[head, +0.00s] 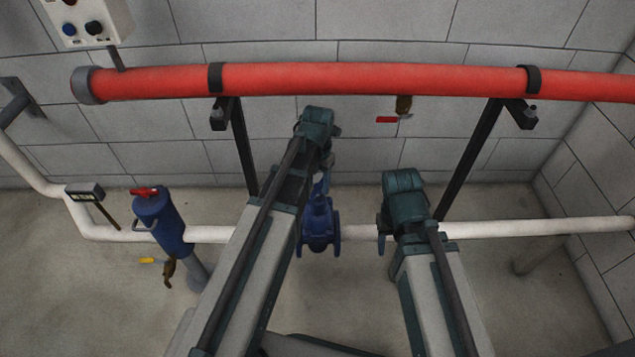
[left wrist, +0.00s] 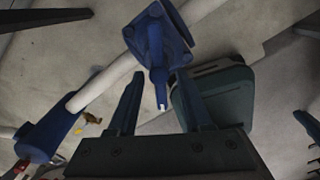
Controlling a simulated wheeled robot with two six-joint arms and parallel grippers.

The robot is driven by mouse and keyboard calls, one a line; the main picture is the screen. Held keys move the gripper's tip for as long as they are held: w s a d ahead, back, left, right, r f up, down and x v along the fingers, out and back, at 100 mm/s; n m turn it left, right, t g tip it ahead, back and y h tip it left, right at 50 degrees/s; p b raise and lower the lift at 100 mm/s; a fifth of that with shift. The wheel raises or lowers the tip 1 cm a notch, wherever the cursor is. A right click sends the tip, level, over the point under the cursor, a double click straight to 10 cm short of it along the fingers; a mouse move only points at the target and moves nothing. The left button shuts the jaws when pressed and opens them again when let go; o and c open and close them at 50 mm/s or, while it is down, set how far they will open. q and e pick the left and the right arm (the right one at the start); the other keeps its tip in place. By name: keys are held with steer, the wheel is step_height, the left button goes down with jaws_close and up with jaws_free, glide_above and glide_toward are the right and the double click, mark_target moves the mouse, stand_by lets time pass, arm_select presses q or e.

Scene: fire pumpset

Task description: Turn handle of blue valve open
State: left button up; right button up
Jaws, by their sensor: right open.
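The blue valve (head: 319,228) sits on the white pipe (head: 470,229), right of my left arm in the head view. It also shows at the top of the left wrist view (left wrist: 157,40), with a blue stem-like part (left wrist: 158,75) ending in a pale tip. My left gripper (left wrist: 160,100) has its fingers apart, one on each side of that tip, with no visible contact. In the head view its fingers are mostly hidden by its wrist above the valve. A separate turning handle cannot be clearly made out. My right gripper (head: 382,226) is open beside the pipe, right of the valve.
A thick red pipe (head: 380,80) on dark brackets runs along the wall behind. A small red-handled tap (head: 388,119) hangs under the red pipe.

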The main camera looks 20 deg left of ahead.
mark_target(318, 187)
arm_select(q)
steer(key=shift+r, duration=0.15)
step_height(318, 187, up, 14)
steer(key=p, duration=1.4)
